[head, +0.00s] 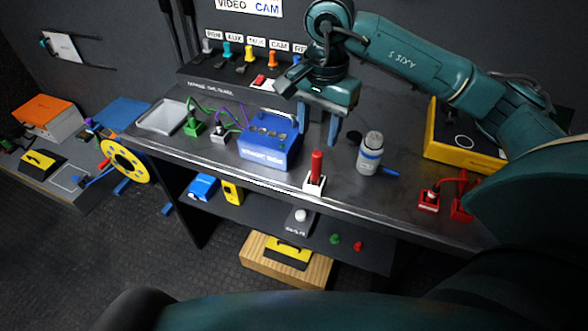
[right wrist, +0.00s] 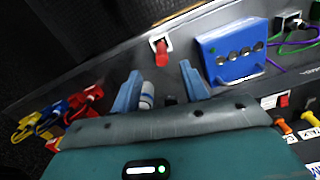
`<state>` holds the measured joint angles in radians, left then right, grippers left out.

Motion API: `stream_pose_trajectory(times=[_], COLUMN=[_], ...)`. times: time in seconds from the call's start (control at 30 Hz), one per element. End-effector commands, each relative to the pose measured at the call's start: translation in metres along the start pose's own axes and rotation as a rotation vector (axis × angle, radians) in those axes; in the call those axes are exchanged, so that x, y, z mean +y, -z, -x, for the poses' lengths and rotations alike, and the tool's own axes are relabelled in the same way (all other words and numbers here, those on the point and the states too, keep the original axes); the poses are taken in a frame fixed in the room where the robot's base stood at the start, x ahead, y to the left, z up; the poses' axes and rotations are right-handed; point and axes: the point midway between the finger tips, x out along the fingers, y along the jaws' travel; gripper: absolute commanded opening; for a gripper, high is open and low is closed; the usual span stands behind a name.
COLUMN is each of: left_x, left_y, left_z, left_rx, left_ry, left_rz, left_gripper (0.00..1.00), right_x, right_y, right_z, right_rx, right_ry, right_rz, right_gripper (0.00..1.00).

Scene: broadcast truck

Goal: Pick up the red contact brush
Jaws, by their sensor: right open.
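The red contact brush (head: 316,166) stands upright in a small white holder (head: 315,185) near the front edge of the dark bench. In the right wrist view the red brush (right wrist: 161,52) shows ahead of the fingers, above the middle of the picture. My right gripper (head: 318,125) is open and empty, above the bench and behind the brush, apart from it. Its two blue fingers show in the right wrist view (right wrist: 160,88) with a gap between them. My left gripper is not in view.
A blue box (head: 268,145) stands left of the brush. A white and blue canister (head: 371,150) stands to its right, with a yellow case (head: 455,140) behind. Red connectors (head: 429,200) lie further right. A grey tray (head: 162,117) is at the bench's left end.

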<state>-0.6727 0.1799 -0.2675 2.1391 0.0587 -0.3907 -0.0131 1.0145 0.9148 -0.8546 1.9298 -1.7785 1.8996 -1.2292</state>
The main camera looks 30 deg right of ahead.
Motion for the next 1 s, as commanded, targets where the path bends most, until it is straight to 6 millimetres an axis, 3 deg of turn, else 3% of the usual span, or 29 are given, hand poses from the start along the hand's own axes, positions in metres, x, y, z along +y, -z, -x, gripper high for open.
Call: stream_pose_trajectory(times=[0.13, 0.4, 0.67, 1.0], left_x=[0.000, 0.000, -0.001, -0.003], left_y=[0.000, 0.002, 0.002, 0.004], left_z=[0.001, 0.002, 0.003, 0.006], left_rx=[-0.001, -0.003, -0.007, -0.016], left_ry=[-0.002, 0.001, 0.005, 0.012], left_rz=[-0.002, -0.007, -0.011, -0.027], left_gripper=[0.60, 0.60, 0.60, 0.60], right_x=[0.004, 0.003, 0.003, 0.001], right_y=[0.008, 0.008, 0.009, 0.011], right_z=[-0.011, -0.061, -0.081, -0.125], right_rx=[0.033, 0.028, 0.027, 0.027], right_ry=[-0.016, -0.014, -0.012, -0.011], right_rz=[0.001, 0.001, 0.001, 0.001], right_gripper=[0.45, 0.45, 0.45, 0.45])
